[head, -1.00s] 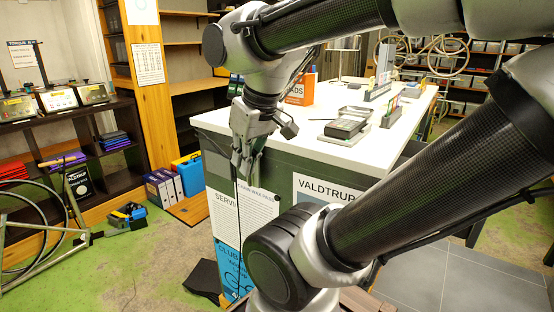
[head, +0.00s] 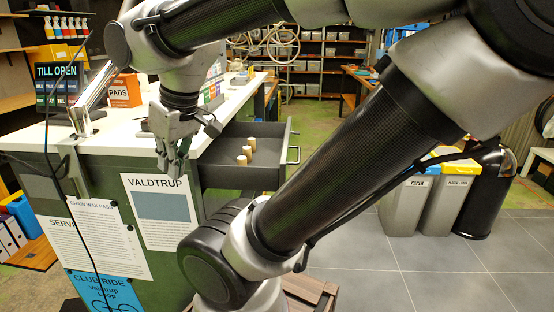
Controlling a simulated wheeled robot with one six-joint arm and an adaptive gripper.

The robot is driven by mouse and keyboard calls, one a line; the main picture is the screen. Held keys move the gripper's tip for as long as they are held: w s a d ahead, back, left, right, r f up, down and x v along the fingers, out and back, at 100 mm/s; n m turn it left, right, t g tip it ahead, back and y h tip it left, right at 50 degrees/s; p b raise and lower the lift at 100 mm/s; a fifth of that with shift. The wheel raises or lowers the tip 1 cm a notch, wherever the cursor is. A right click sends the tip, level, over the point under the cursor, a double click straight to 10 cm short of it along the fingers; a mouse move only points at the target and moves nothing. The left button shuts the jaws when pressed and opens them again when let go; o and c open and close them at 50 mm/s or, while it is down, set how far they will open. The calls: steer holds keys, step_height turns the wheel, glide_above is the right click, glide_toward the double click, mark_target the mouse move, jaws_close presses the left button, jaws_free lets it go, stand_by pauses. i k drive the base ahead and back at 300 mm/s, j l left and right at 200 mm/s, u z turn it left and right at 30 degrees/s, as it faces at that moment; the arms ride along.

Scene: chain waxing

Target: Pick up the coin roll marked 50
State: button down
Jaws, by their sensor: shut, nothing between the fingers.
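Three small pale coin rolls stand in the open grey drawer (head: 225,175), set in a slanting row: a far one (head: 251,142), a middle one (head: 247,151) and a near one (head: 241,160). Their markings are too small to read, so I cannot tell which is marked 50. My gripper (head: 174,174) is shut and empty. It points down in front of the counter's end, to the left of the drawer and apart from the rolls in the picture.
The white counter top (head: 120,131) carries a till screen (head: 57,85) and an orange box (head: 125,91). The drawer juts out at the counter's right side. Bins (head: 455,195) stand at the right. Tiled floor (head: 400,265) in front of them is clear.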

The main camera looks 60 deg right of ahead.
mark_target(251, 141)
steer(key=l+z, duration=0.15)
steer(key=z, duration=0.25)
steer(key=i+z, duration=0.25)
steer(key=z, duration=0.2)
steer(key=i+j+z, duration=0.2)
steer(key=z, duration=0.2)
steer(key=j+z, duration=0.3)
steer(key=z, duration=0.3)
steer(key=i+l+u, duration=0.15)
steer(key=l+u, duration=0.15)
steer(key=l, duration=0.25)
steer(key=i+l+u, duration=0.1)
steer(key=l+u, duration=0.2)
steer(key=l, duration=0.2)
